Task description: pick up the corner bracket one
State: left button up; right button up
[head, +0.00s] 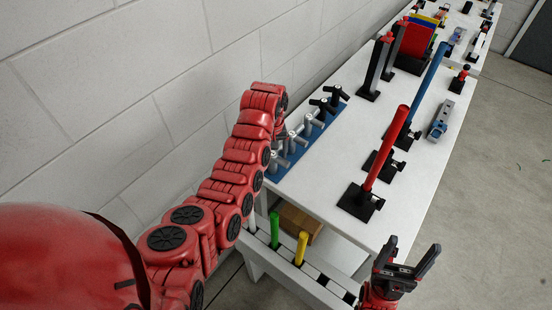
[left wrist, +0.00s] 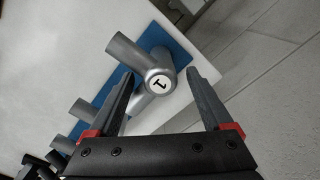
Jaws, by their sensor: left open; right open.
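The corner bracket one (left wrist: 158,84) is a grey bracket of joined round tubes with a white "1" label on its end, seen in the left wrist view. It rests at the end of a blue mat (left wrist: 177,45). My left gripper (left wrist: 160,73) is open, with a finger on either side of the labelled part; I cannot tell whether they touch it. In the head view my left arm hides this gripper and probably most of the bracket. My right gripper (head: 410,264) is open and empty, off the front edge of the white table (head: 330,180).
More grey brackets (left wrist: 84,109) and black ones (head: 329,99) line the blue mat. A red post (head: 387,150) and a blue post (head: 425,85) stand on the table. A rack with green (head: 274,230) and yellow (head: 301,247) rods is at the near end. A wall runs along the left.

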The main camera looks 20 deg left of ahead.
aim_at(273, 163)
pick_arm(q)
jog(key=f, duration=0.1)
jog(key=f+p, duration=0.2)
jog(key=shift+s+d+f, duration=0.1)
jog(key=shift+s, duration=0.15)
jog(key=shift+f+p, duration=0.3)
jog(key=shift+f, duration=0.5)
grip_shut()
